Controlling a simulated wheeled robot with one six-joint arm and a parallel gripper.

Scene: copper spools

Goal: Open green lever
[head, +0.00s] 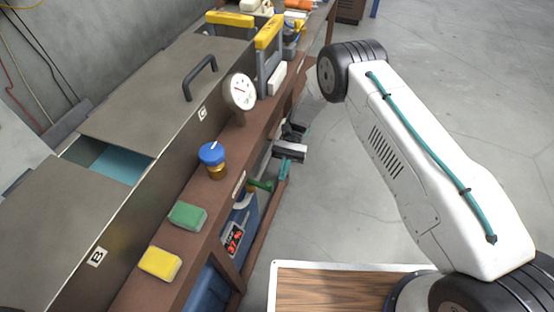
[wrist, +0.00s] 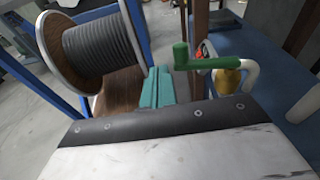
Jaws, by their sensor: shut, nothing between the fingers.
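The green lever (head: 262,185) sticks out from the front of the brown bench, below its edge, in the head view. In the wrist view the green lever (wrist: 200,60) is a crank-shaped handle, beside a brass fitting (wrist: 228,78) and a white pipe (wrist: 246,75). My gripper (head: 284,168) has teal fingers and is just beside the lever in the head view. In the wrist view my gripper (wrist: 157,88) has its fingers together and empty, just left of the lever. I cannot tell whether they touch it.
A wooden spool of dark cable (wrist: 97,45) stands left in the wrist view. On the bench are a blue-capped valve (head: 212,155), a gauge (head: 240,92), a green sponge (head: 187,216) and a yellow sponge (head: 160,263). A blue unit (head: 240,215) sits below. The floor (head: 310,215) right of the bench is clear.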

